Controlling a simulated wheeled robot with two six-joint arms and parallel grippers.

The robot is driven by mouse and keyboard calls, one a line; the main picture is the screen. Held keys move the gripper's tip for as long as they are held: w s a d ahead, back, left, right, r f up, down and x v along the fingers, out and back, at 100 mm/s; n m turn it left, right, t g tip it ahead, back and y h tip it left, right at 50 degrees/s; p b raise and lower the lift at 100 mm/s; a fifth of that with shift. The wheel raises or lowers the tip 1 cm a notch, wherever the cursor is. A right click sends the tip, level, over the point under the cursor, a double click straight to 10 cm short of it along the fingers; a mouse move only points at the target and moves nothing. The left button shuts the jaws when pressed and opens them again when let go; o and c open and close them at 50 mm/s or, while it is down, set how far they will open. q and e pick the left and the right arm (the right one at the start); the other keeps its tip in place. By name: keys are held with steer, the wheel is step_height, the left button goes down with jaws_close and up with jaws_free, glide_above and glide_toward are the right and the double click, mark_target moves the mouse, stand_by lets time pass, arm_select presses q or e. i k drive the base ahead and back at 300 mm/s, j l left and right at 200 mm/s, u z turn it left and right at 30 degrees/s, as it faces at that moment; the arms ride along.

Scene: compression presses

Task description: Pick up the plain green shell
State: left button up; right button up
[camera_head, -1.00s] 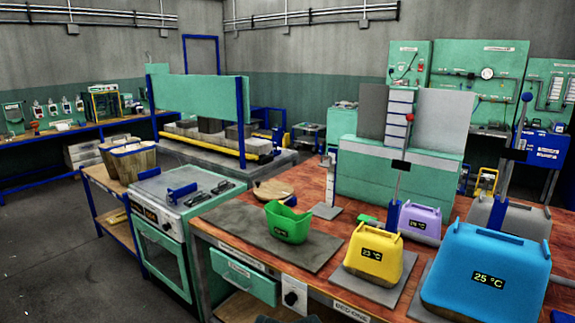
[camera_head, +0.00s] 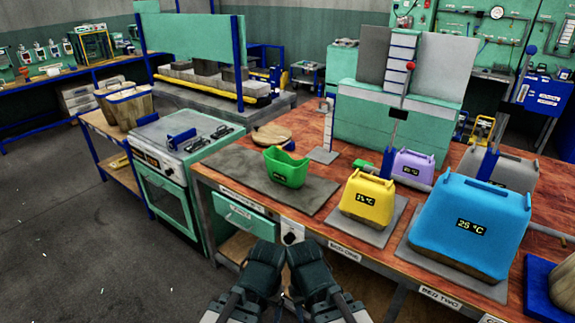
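A green open-topped shell (camera_head: 287,170) with a jagged rim sits upright on a dark grey mat (camera_head: 243,168) on the bench. A small dark label shows low on its front left. My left gripper (camera_head: 266,253) and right gripper (camera_head: 304,254) are side by side at the bottom centre, in front of the bench and apart from the shell. I see them mostly from behind, so their finger gaps are hidden. Nothing shows in either one.
A yellow shell (camera_head: 367,199) stands right of the green one, with lilac (camera_head: 413,167) and blue (camera_head: 470,225) shells beyond it. Upright levers rise among them. A round wooden board (camera_head: 276,134) lies behind the mat. A stove (camera_head: 180,160) stands left of the wooden bench (camera_head: 331,183).

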mark_target(284, 170)
steer(key=i+j, duration=0.55)
steer(key=j, duration=0.15)
steer(key=i+j, duration=0.55)
steer(key=j+z, duration=0.05)
steer(key=j, duration=0.05)
